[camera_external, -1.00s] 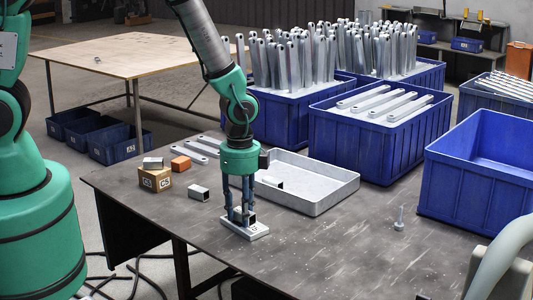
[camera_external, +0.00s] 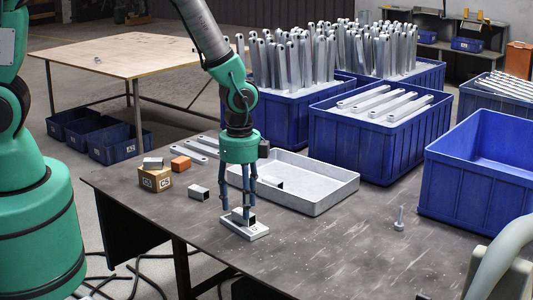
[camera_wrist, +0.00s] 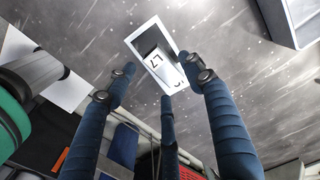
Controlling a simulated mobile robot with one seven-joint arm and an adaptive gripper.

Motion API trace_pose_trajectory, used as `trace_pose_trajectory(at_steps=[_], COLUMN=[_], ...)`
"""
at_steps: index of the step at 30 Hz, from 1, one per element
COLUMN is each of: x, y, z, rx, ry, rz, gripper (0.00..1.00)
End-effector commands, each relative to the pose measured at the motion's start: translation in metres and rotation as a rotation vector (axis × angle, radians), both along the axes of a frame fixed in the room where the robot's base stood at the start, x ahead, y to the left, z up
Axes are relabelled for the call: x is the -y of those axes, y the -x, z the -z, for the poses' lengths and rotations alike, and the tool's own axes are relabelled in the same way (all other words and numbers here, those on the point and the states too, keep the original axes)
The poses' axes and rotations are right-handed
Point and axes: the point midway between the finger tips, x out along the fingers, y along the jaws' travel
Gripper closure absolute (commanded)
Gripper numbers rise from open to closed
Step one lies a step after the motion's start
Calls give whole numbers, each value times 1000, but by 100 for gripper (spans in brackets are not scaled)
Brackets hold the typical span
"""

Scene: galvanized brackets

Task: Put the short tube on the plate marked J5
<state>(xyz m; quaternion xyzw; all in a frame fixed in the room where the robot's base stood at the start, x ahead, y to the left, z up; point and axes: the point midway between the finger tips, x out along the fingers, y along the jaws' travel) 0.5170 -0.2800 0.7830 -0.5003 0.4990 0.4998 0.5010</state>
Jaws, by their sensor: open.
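A short grey square tube (camera_external: 238,214) lies on a pale rectangular plate (camera_external: 257,232) near the table's front edge, its dark open end facing right. In the wrist view the plate (camera_wrist: 142,33) carries dark lettering that I cannot read with certainty as J5, and the tube (camera_wrist: 168,77) covers part of the plate. My gripper (camera_external: 239,206) is directly over the plate with its blue fingers spread around the tube. In the wrist view my gripper (camera_wrist: 160,78) is open, with gaps between fingers and tube.
Another short square tube (camera_external: 199,193) lies left of the plate. A cardboard box (camera_external: 155,180) bears a grey piece (camera_external: 153,162), beside an orange block (camera_external: 181,163). A shallow grey tray (camera_external: 335,195) stands behind right; a bolt-like piece (camera_external: 399,219) stands farther right. The front right tabletop is clear.

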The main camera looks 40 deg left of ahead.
Motion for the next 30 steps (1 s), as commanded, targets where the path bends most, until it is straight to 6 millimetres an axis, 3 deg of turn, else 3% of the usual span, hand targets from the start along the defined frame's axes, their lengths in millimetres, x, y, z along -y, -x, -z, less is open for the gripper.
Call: trace_pose_trajectory(at_steps=[6, 15, 30], x=[1, 1, 0], y=[-1, -1, 0], z=[-41, -81, -92], rx=[3, 2, 1], ry=[2, 1, 1], rz=[0, 0, 0], gripper=[47, 47, 47])
